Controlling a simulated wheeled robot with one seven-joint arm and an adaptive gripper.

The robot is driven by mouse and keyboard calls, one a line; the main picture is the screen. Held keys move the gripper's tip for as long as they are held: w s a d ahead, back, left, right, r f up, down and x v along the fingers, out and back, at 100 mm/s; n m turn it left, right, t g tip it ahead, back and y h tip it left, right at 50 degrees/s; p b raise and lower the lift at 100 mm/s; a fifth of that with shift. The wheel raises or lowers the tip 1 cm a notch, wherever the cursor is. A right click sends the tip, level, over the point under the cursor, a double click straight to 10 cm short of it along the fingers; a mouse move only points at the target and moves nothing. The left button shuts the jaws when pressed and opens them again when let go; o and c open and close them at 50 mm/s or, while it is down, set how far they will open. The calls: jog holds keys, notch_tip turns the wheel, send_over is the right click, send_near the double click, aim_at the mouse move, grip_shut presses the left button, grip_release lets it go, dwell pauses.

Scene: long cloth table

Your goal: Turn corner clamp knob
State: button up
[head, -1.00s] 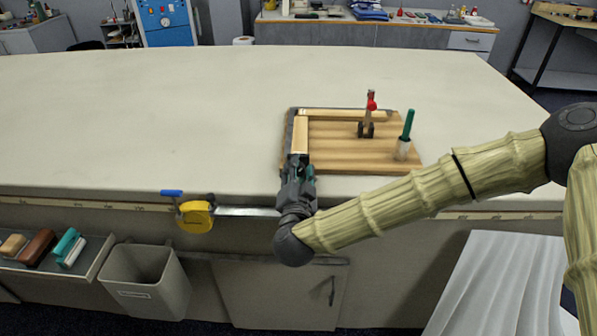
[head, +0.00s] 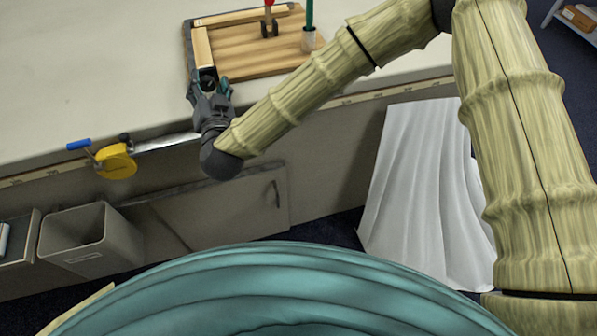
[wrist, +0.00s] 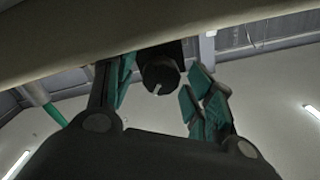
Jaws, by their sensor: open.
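The wooden board (head: 250,48) lies near the table's front edge, with a dark metal edge along its left side and two pale wood strips along its left and back. My gripper (head: 209,82) is at the board's front left corner, by the near end of the left strip (head: 202,47). In the wrist view the black round knob (wrist: 160,76), with a pale mark on its face, shows between the open green-padded fingertips (wrist: 157,88). A gap shows between the knob and the right finger; I cannot tell whether the left finger touches it. In the head view the gripper hides the knob.
A grey bin (head: 85,240) stands below. The tabletop to the left is clear.

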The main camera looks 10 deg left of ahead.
jog(key=n+p, duration=0.1)
jog(key=n, duration=0.5)
jog(key=shift+r, duration=0.15)
jog(key=b+v, duration=0.1)
jog(key=v, duration=1)
jog(key=d+f+m+g+h+p, duration=0.1)
jog(key=d+f+g+h+p, duration=0.2)
jog(key=d+f, duration=1.5)
jog(key=shift+d+f+g+h+p, duration=0.4)
jog(key=shift+d+g+p, duration=0.7)
jog(key=shift+g+p, duration=0.7)
jog(key=shift+s, duration=0.1)
